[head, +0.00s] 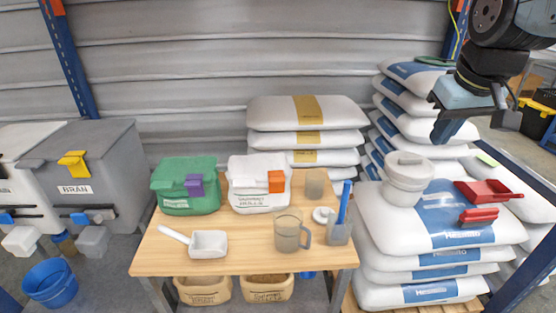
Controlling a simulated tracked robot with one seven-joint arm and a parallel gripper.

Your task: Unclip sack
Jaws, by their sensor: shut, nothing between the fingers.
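A green sack (186,190), its top folded over, stands on the wooden table at its back left, with a purple clip (194,186) on its front fold. A white sack (259,196), also folded over, stands to its right with an orange clip (276,182) at the right of its fold. Its printed label is too small to read surely. My gripper (446,131) is at the upper right, pointing down in front of the stacked sacks, well apart from both clipped sacks. It is shut and empty.
The table (250,258) also holds a white scoop (207,244), a grey jug (288,230) and a cup with a blue tool (339,232). A grey bin (90,160) marked BRAN with a yellow clip (73,163) stands left. A lidded tub (408,178) and red scoop (485,193) lie on the right-hand sacks.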

